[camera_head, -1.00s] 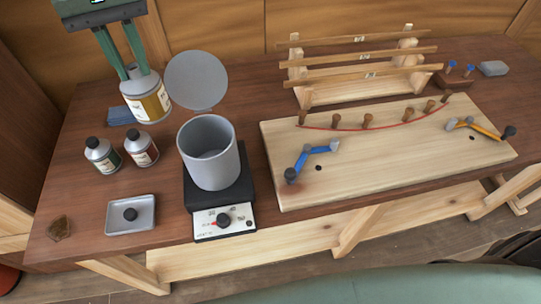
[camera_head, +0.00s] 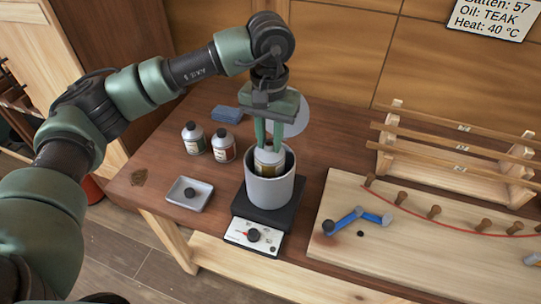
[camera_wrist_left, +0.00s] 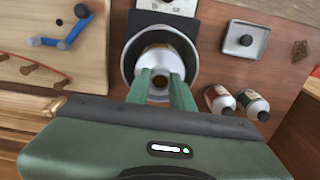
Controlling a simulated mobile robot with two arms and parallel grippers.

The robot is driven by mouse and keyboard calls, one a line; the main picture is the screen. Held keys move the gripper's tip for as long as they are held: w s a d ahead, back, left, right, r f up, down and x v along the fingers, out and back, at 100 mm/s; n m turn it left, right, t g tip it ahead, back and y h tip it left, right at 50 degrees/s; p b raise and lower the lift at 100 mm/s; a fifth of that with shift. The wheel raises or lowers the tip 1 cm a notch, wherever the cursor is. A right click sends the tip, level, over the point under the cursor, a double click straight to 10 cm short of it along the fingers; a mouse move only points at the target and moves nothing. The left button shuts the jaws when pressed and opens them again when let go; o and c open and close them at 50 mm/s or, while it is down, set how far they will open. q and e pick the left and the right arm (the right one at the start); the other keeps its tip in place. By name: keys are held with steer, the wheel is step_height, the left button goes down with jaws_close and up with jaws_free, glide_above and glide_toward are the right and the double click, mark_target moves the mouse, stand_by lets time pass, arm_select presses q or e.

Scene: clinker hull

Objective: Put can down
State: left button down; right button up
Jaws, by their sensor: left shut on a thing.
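My left gripper (camera_head: 268,135) points down over the grey pot (camera_head: 268,188) and is shut on a can (camera_head: 268,157) with a white top and a yellowish label. The can's lower part is inside the pot, hidden by the pot's near wall. In the left wrist view the gripper's green fingers (camera_wrist_left: 161,84) hold the can (camera_wrist_left: 168,53) within the pot's rim (camera_wrist_left: 128,62). I cannot tell whether the can touches the pot's bottom. My right gripper is not in view.
The pot stands on a black heater (camera_head: 262,215) with a dial. The pot's round lid (camera_head: 297,117) is open behind.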

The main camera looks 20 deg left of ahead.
mark_target(270, 161)
arm_select(q)
step_height(270, 161, down, 3)
steer(key=shift+r, duration=0.1)
step_height(270, 161, down, 4)
steer(key=shift+f+p, duration=0.15)
steer(key=shift+p, duration=0.8)
steer(key=shift+f, duration=0.1)
steer(key=c, duration=1.6)
jaws_free()
steer(key=shift+f+b, duration=0.1)
steer(key=shift+b, duration=0.2)
steer(key=shift+c, duration=0.2)
steer(key=o, duration=0.4)
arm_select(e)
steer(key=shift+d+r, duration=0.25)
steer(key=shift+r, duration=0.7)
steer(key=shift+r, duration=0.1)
